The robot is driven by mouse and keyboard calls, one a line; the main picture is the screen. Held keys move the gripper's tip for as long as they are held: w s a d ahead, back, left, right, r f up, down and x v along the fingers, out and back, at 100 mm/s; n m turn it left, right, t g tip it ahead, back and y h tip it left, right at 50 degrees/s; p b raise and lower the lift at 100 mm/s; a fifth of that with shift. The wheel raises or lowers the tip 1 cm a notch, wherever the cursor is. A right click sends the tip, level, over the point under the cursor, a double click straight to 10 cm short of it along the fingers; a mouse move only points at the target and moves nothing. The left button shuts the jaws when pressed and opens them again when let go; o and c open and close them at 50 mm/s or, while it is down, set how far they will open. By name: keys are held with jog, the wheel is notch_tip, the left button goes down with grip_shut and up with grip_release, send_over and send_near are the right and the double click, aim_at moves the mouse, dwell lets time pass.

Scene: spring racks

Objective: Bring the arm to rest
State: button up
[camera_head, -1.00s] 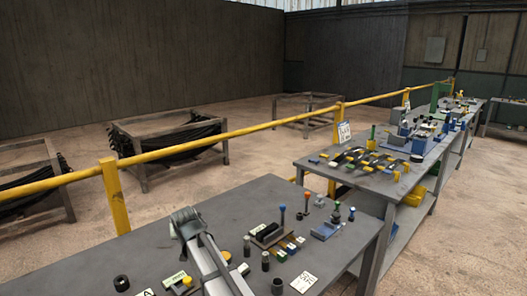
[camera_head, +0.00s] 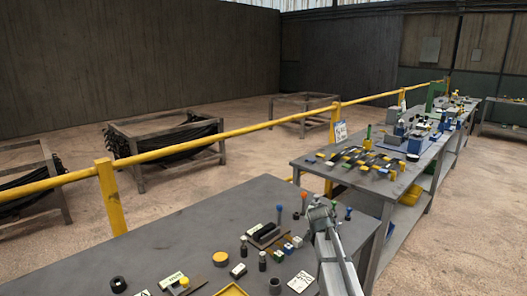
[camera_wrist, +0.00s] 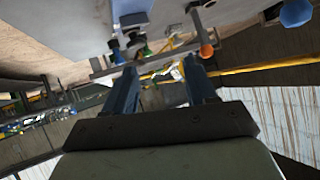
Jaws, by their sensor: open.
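My arm (camera_head: 333,240) reaches up over the right part of the near grey bench in the head view. Its rounded top joint stands beside the small parts on the bench. I cannot make out the fingertips in the head view. In the wrist view my gripper (camera_wrist: 162,82) has its two blue-grey fingers spread apart, with nothing held between them. The wrist view is strongly tilted. An orange ball (camera_wrist: 207,51) and a blue knob (camera_wrist: 295,12) show beyond the fingers, apart from them.
The near bench (camera_head: 190,240) carries several small parts, a yellow round piece (camera_head: 220,257), a yellow-edged tray (camera_head: 231,290) and upright pins with coloured heads (camera_head: 279,209). A yellow rail (camera_head: 230,134) runs behind it. A second bench (camera_head: 345,178) with blocks stands further right.

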jog(key=s+d+f+m+h, duration=0.1)
jog(key=s+d+m+h, duration=0.2)
jog(key=d, duration=1.5)
jog(key=s+d+f+g, duration=0.1)
jog(key=s+d+f, duration=0.25)
jog(key=f, duration=0.25)
jog(key=s+a+f+n+g+y, duration=0.1)
jog(key=s+a+f+g, duration=0.2)
jog(key=s+a+f, duration=0.5)
jog(key=s+a+f+n+g+y, duration=0.1)
jog(key=s+a+f+n+g, duration=0.1)
jog(key=s+f, duration=0.8)
jog(key=s+a+f+n+g+y, duration=0.1)
jog(key=s+a+f+g+y, duration=0.25)
jog(key=f, duration=0.95)
jog(key=s+a+f+n+g, duration=0.1)
jog(key=s+a+f, duration=0.3)
jog(key=s, duration=0.8)
jog(key=s+a+f+n+g, duration=0.2)
jog(key=s+a+f+g, duration=0.2)
jog(key=s, duration=0.8)
jog(key=s+a+f+n+g, duration=0.1)
jog(key=s+a+f+g, duration=0.2)
jog(key=s, duration=0.9)
jog(key=shift+s+a+f, duration=0.4)
jog(key=shift+a+f, duration=0.15)
jog(key=shift+a, duration=0.35)
